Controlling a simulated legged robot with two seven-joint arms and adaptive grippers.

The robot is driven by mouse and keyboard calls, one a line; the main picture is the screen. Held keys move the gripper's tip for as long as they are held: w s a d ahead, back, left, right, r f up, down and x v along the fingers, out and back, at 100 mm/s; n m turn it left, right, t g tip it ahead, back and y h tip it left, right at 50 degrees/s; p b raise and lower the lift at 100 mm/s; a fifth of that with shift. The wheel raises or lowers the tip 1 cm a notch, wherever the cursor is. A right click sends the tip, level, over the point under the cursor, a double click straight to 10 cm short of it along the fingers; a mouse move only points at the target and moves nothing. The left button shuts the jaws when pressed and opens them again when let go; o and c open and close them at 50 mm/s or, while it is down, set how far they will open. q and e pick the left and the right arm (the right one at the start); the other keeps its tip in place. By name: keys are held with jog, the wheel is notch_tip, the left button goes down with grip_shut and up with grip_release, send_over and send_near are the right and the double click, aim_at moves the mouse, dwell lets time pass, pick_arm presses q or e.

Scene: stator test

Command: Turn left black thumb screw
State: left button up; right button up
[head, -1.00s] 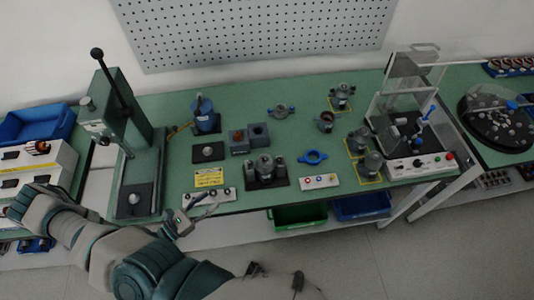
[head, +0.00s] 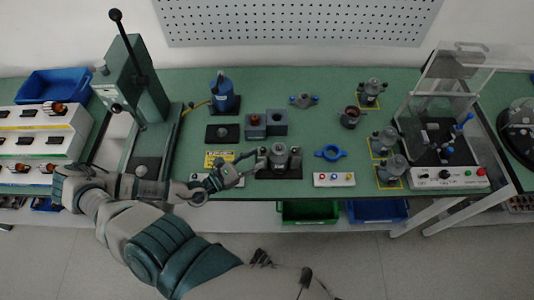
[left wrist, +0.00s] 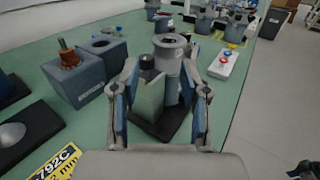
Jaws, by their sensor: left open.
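A test fixture with a metal stator housing (head: 280,158) stands on a black base plate at the front of the green bench. It also shows in the left wrist view (left wrist: 172,50). Its left black thumb screw (left wrist: 147,62) tops the left upright block; in the head view this side (head: 262,153) is small. My left gripper (head: 246,165) reaches in from the left, close to the fixture's left side. In the left wrist view my left gripper (left wrist: 160,78) is open, its fingers spread on either side of the left block and screw. Contact cannot be told. My right gripper is not seen.
Grey blocks (head: 277,122) stand behind the fixture. A yellow label (head: 219,158) and a black pad (head: 222,133) lie to the left. A blue ring (head: 331,153) and a button box (head: 334,180) are to the right. A lever press (head: 138,80) stands far left.

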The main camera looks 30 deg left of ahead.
aim_at(261, 151)
pick_arm(q)
jog(key=w, duration=0.2)
jog(key=w+a, duration=0.1)
jog(key=shift+w+a+f, duration=0.1)
jog(key=shift+w+f, duration=0.1)
jog(key=shift+f, duration=0.05)
jog(key=shift+w+a+f, duration=0.1)
jog(key=shift+w+a, duration=0.2)
jog(key=shift+w, duration=0.05)
jog(key=shift+w+d+r, duration=0.1)
jog(key=shift+d, duration=0.6)
jog(key=shift+w+d+r, duration=0.1)
jog(key=shift+d, duration=0.6)
jog(key=shift+s+r, duration=0.1)
jog(key=shift+s, duration=0.05)
jog(key=c, duration=0.8)
jog(key=shift+a, duration=0.3)
grip_shut()
jog(key=shift+w+a+f, duration=0.2)
jog(key=shift+a+f, duration=0.05)
jog(key=shift+a, duration=0.2)
jog(key=shift+s+d, duration=0.2)
jog(key=shift+d, duration=0.15)
jog(key=shift+a, duration=0.1)
